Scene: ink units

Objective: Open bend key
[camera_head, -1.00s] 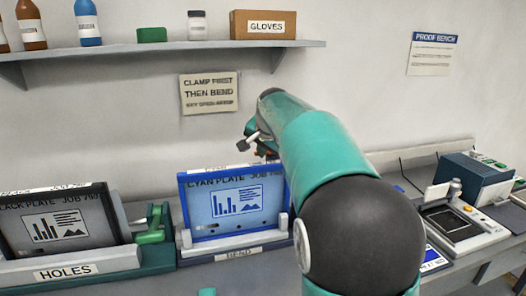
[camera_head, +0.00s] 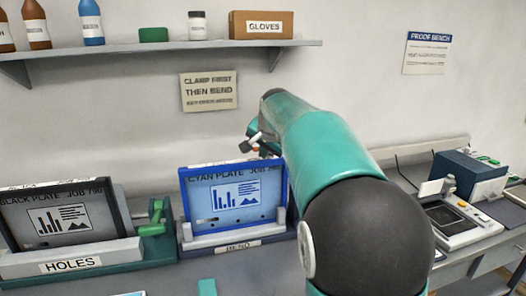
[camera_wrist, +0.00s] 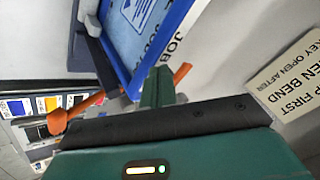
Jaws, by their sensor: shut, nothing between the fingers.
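The blue-framed cyan plate (camera_head: 235,198) stands upright in the unit labelled BEND (camera_head: 237,247). Its frame (camera_wrist: 165,38) also shows at the top of the wrist view. An orange bar with a knobbed end (camera_wrist: 80,112), which may be the bend key, runs behind my fingers in the wrist view. Its other end shows right of them. My gripper (camera_wrist: 157,76) is shut and empty, with its fingers in front of this bar; I cannot tell whether they touch it.
The HOLES unit (camera_head: 70,265) holds a black plate (camera_head: 58,215), with a green clamp (camera_head: 156,218) at its right. A clamp-first sign (camera_head: 209,91) hangs on the wall behind. A shelf (camera_head: 150,48) with bottles and a gloves box (camera_head: 261,24) is above. Proof-bench devices (camera_head: 460,222) stand right.

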